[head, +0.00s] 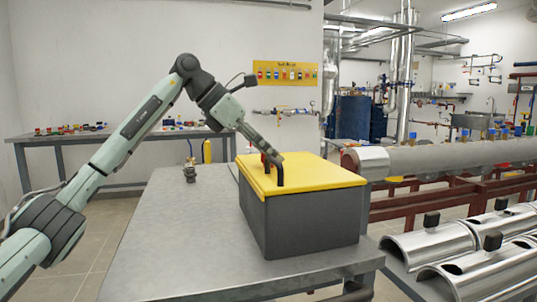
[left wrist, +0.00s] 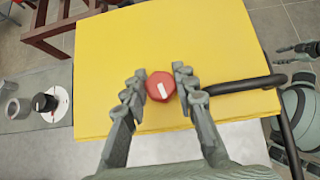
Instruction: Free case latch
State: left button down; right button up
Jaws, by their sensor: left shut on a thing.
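The case has a yellow lid (head: 318,172) and a dark grey body (head: 310,222), and stands on the metal table. A red latch knob (left wrist: 161,86) with a white mark sits on the lid. My left gripper (left wrist: 160,84) is shut on this knob, one finger on each side. In the head view the left gripper (head: 268,155) reaches down to the lid and partly hides the knob. What seems to be my right gripper (left wrist: 288,56) shows small at the right edge of the left wrist view, apart from the case.
The grey table (head: 170,235) is mostly bare; a small valve-like fitting (head: 190,173) stands at its back. Curved metal shells (head: 480,265) lie at the right front. A large pipe (head: 450,158) on a red frame runs behind them. A back bench (head: 110,135) holds small parts.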

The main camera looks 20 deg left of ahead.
pick_arm(q)
jog(key=n+t+y, duration=0.1)
jog(key=n, duration=0.1)
jog(key=shift+n+t, duration=0.3)
jog(key=shift+n, duration=0.1)
jog(key=n+t+y+b, duration=0.1)
jog(key=n+y, duration=0.1)
jog(key=n, duration=0.1)
jog(key=shift+n+y, duration=0.3)
jog(key=shift+y, duration=0.1)
jog(key=shift+n+t+y, duration=0.5)
jog(key=shift+n+y, duration=0.2)
jog(key=shift+n, duration=0.2)
jog(key=shift+d+n+y+b, duration=0.1)
jog(key=shift+n+y+b, duration=0.25)
jog(key=shift+n+y, duration=0.45)
jog(key=n+y+b, duration=0.1)
jog(key=n+y, duration=0.1)
jog(key=n, duration=0.2)
jog(key=shift+y, duration=0.4)
jog(key=shift+n+y, duration=0.6)
jog(key=shift+n, duration=0.2)
pick_arm(e)
jog(key=w+a+r+t+y, duration=0.1)
jog(key=w+a+r+t, duration=0.2)
jog(key=w+a+r, duration=0.1)
jog(key=shift+w+a+r+n+t, duration=0.15)
jog(key=shift+w+r+n+t, duration=0.15)
jog(key=shift+r, duration=0.4)
